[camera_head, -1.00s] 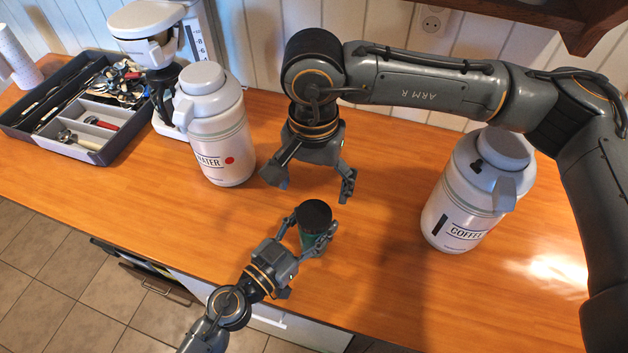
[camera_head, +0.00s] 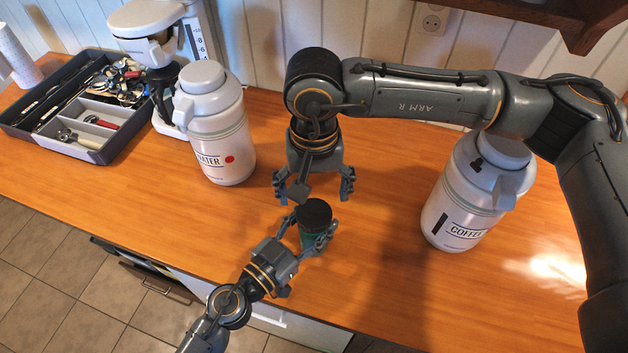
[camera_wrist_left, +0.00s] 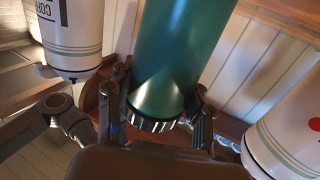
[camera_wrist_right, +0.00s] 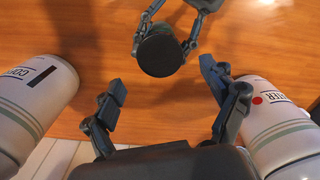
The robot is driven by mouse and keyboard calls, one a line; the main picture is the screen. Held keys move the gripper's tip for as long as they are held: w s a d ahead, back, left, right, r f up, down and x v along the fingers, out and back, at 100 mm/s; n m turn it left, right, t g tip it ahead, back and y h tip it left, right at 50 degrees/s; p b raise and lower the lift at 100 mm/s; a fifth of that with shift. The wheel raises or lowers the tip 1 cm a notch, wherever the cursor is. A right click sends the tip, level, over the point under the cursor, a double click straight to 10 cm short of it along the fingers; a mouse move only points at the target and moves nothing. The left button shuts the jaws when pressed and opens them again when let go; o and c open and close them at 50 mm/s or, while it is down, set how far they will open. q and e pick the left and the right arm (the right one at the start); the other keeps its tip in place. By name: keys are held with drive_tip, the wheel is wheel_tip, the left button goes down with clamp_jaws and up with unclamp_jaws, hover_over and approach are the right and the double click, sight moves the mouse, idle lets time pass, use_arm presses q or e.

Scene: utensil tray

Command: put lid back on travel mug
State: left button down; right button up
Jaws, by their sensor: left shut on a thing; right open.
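The travel mug (camera_head: 306,238) is green and stands on the wooden counter. My left gripper (camera_head: 312,240) is shut around its side; the left wrist view shows the green body (camera_wrist_left: 175,50) between the fingers. A round black lid (camera_head: 313,212) covers the top of the mug, and a dark ribbed rim (camera_wrist_left: 150,124) shows at that end in the left wrist view. Whether it is fully seated I cannot tell. My right gripper (camera_head: 314,192) is open and empty, just behind the lid in the head view. The lid (camera_wrist_right: 160,55) lies beyond its fingertips (camera_wrist_right: 165,80) in the right wrist view.
The water jug (camera_head: 218,135) stands left of the grippers, and the coffee jug (camera_head: 465,200) stands to the right. A utensil tray (camera_head: 85,150) and a white appliance (camera_head: 145,20) are at the back left. The counter between the jugs is otherwise clear.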

sight(314, 213)
drive_tip(key=shift+f, duration=2.7)
drive_tip(key=shift+c, duration=0.4)
